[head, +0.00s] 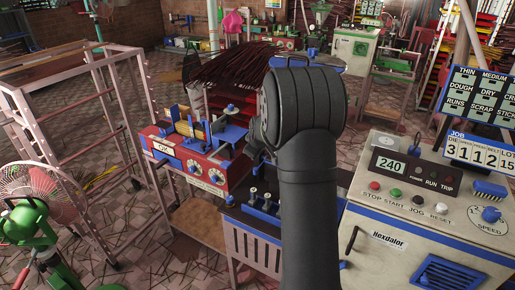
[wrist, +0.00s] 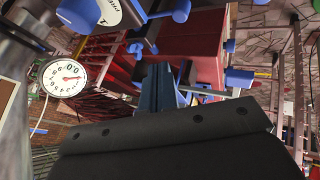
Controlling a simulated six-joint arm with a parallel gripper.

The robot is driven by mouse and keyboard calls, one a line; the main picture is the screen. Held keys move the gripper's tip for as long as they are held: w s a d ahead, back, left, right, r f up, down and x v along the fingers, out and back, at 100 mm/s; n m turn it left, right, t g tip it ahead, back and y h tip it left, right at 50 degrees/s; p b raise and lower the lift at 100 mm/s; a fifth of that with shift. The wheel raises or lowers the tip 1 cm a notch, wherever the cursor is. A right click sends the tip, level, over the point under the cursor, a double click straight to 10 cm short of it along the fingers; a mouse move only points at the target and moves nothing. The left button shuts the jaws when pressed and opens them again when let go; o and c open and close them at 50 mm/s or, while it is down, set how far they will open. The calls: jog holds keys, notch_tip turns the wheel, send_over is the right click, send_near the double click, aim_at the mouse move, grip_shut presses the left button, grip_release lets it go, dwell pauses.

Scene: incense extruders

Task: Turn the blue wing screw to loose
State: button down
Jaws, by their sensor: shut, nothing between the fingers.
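A red extruder machine (head: 190,165) with blue fittings stands left of my arm in the head view. Several blue parts sit on its top, including a blue block (head: 230,134); I cannot tell which, if any, is the wing screw. In the wrist view, my gripper (wrist: 158,70) points up the picture, its fingers together and empty. A blue knob (wrist: 240,78) shows to its right, apart from it in the picture, and another blue knob (wrist: 180,10) is above. In the head view my arm hides most of the gripper.
A white control cabinet (head: 425,215) stands at the right. A dial gauge (wrist: 64,78) is left in the wrist view. A pink metal rack (head: 110,110) and a fan (head: 40,190) stand at the left. Dark sticks (head: 225,68) lie behind the extruder.

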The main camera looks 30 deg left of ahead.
aim_at(262, 152)
jog(key=w+a+f, duration=0.2)
jog(key=w+f, duration=0.3)
jog(key=w, duration=0.2)
jog(key=shift+a, duration=0.2)
jog(key=shift+w+d+f, duration=0.1)
jog(key=shift+w+d, duration=0.2)
jog(key=shift+d, duration=0.1)
dwell(1.3)
jog(key=shift+w, duration=0.1)
jog(key=shift+w+d, duration=0.35)
jog(key=shift+w, duration=0.1)
jog(key=shift+w+d, duration=0.15)
jog(key=shift+w, duration=0.95)
jog(key=shift+s, duration=0.1)
dwell(1.4)
